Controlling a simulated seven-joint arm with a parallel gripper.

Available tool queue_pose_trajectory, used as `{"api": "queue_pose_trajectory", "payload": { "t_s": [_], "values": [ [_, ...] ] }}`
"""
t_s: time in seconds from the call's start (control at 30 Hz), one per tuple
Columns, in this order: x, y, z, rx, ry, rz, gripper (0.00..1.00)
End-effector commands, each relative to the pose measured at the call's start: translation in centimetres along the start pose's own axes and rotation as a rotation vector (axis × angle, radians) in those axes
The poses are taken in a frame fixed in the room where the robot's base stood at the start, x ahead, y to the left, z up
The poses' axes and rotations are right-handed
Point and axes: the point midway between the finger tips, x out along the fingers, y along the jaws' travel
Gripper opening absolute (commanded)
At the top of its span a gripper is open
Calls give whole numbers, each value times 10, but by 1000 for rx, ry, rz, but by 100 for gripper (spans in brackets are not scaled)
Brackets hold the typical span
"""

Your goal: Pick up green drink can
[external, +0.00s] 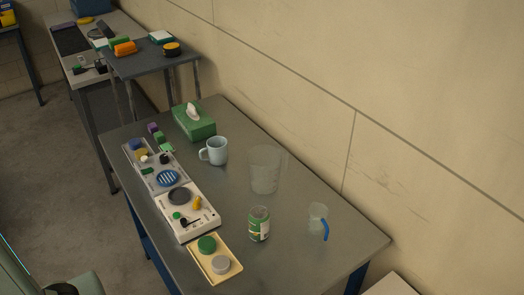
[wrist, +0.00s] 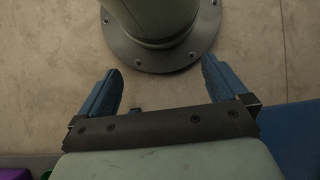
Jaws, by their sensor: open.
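The green drink can (external: 259,224) stands upright on the grey table (external: 324,262), near its front right part. It has a green body with a pale label. My gripper (wrist: 160,82) shows in the wrist view with its two blue fingers spread apart and nothing between them. Below it in that view are the floor and the round foot of my own base. The can does not show in the wrist view. In the external view only part of my arm shows at the bottom left, and the gripper's fingers are out of that frame.
A clear container (external: 264,170) stands behind the can, and a clear cup with a blue handle (external: 318,222) stands to its right. A cream tray (external: 236,270) with two round lids lies to its left. A mug (external: 214,150) and green tissue box (external: 194,123) stand farther back.

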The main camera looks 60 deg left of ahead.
Motion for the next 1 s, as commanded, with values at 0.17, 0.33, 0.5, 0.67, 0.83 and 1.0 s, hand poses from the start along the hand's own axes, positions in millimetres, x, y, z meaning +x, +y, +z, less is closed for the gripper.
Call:
{"api": "queue_pose_trajectory", "payload": {
  "t_s": [0.17,0.33,0.5,0.67,0.83,1.0],
  "values": [
    [2,6,6,13,-13,3,100],
    [2,5,6,12,-12,3,99],
    [2,5,6,12,-12,3,99],
    [1,-3,-1,-3,0,-6,99],
    [-6,-37,-27,-62,45,-47,99],
    [-16,-91,-56,-146,105,-112,99]
  ]
}}
